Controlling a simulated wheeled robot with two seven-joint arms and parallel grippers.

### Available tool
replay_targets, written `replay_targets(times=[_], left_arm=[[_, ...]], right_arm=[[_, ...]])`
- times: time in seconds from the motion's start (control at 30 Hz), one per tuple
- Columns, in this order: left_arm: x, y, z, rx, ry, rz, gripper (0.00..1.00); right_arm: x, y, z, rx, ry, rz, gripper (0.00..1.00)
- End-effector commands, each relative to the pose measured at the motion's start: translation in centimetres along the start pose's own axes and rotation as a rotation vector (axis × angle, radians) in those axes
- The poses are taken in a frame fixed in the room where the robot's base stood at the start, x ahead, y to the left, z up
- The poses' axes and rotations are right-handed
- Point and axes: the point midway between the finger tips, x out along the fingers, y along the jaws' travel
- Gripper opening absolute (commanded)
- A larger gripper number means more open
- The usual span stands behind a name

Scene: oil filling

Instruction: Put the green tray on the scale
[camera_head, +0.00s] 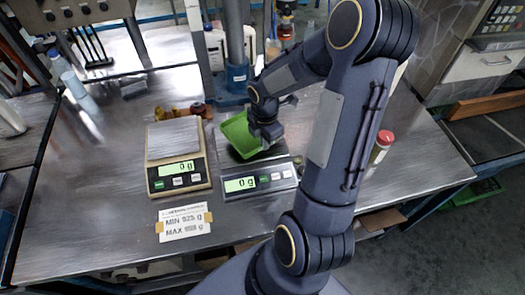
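The green tray (239,136) is at the back of the right-hand scale (230,187), over or just above its plate. It looks slightly tilted; I cannot tell whether it touches the plate. My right gripper (264,137) is at the tray's right edge and appears shut on it, though the arm partly hides the fingers. The right-hand scale has a dark plate and its display reads 0 g. A second, beige scale (176,142) stands to its left with an empty plate, also reading 0. My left gripper is not in view.
A label card (185,222) with MIN and MAX weights lies in front of the beige scale. A red-capped jar (381,146) stands right of my arm. A blue stand (236,78) and bottles are behind the tray. The metal table (100,205) is clear at left.

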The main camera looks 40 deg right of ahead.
Motion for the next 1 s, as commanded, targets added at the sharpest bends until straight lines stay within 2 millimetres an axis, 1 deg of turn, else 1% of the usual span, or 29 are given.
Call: replay_targets(times=[0.07, 0.17, 0.23, 0.33, 0.57, 0.73, 0.9, 0.93, 1.0], left_arm=[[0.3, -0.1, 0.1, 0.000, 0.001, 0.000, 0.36], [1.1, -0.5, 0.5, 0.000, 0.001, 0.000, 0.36], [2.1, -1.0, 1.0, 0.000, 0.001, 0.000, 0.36], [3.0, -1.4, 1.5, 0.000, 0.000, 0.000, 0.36], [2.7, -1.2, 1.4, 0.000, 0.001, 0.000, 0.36], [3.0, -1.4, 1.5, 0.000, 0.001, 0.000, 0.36], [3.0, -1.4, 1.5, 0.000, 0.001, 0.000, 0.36], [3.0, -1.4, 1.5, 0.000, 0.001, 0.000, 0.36], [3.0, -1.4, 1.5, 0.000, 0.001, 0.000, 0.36]], right_arm=[[0.4, 0.3, 0.0, 0.000, 0.000, 0.002, 0.00], [1.5, 1.0, -0.2, -0.001, 0.000, 0.001, 0.00], [2.9, 0.9, -0.1, 0.000, 0.000, 0.000, 0.00], [4.2, 0.9, -0.1, 0.001, 0.000, 0.000, 0.00], [3.9, 0.9, -0.1, 0.001, 0.000, 0.001, 0.00], [4.4, 0.9, -0.1, 0.000, 0.000, 0.001, 0.00], [4.3, 0.8, -0.1, 0.000, 0.000, 0.000, 0.23], [4.3, 0.8, -0.1, 0.000, 0.000, 0.000, 0.25], [4.3, 0.8, -0.1, 0.000, 0.000, 0.000, 0.25]])
